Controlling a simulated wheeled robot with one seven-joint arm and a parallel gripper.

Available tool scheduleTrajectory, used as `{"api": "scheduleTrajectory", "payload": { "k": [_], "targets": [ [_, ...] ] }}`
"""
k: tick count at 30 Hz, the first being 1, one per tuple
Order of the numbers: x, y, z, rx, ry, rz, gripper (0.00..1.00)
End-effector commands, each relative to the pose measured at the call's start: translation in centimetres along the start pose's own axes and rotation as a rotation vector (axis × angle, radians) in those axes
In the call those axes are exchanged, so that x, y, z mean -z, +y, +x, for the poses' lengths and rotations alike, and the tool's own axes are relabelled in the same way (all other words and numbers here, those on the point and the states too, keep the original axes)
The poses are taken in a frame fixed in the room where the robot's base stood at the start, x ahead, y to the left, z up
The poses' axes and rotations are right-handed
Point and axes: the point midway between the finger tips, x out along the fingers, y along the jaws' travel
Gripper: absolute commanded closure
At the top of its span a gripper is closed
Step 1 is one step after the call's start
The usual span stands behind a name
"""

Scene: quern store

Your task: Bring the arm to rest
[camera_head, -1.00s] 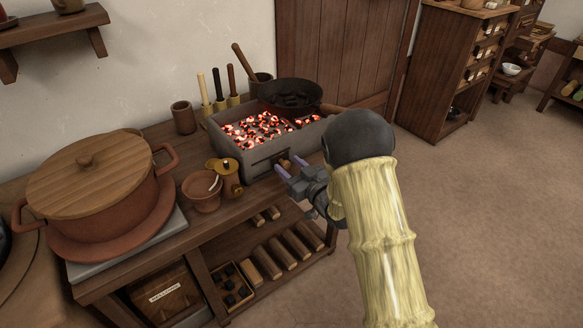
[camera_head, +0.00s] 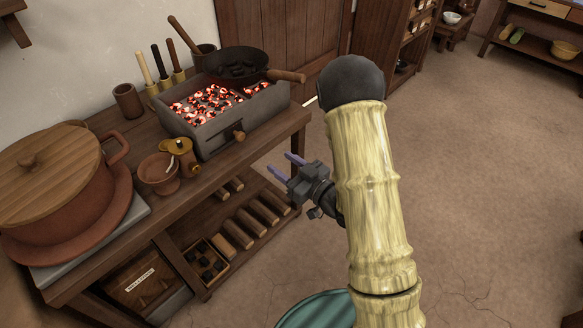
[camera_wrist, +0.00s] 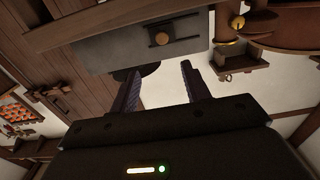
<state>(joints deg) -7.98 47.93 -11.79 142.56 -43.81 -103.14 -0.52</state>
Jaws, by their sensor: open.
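My gripper (camera_head: 287,168) is open and empty, with two purple fingers apart. In the head view it hangs in the air just off the front edge of the wooden bench, right of the brazier's front. My arm bends from a dark rounded joint in front of the floor and door. In the wrist view my gripper (camera_wrist: 160,85) shows both fingers spread, with nothing between them. The grey brazier (camera_wrist: 160,45) lies beyond the fingertips with its round knob toward me.
The brazier (camera_head: 217,137) holds glowing coals, and a black pan (camera_head: 237,64) rests on it. A brass-coloured pot (camera_head: 180,150), a clay bowl (camera_head: 158,175) and a large lidded pot (camera_head: 60,200) stand on the bench (camera_head: 140,222). The floor (camera_head: 470,190) at the right is clear.

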Motion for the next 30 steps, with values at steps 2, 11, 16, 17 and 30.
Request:
{"api": "scheduleTrajectory", "payload": {
  "k": [2,11,16,17,30],
  "targets": [
    [-0.1,0.1,-1.2,-0.003,-0.004,0.002,0.53],
    [0.0,0.0,-2.2,-0.001,-0.001,0.000,0.53],
    [0.0,0.0,-2.2,0.000,-0.001,0.000,0.53],
    [0.0,0.0,-2.2,0.000,-0.001,0.000,0.53],
    [-0.4,1.6,-1.9,-0.067,-0.135,-0.045,0.53]
  ]
}}
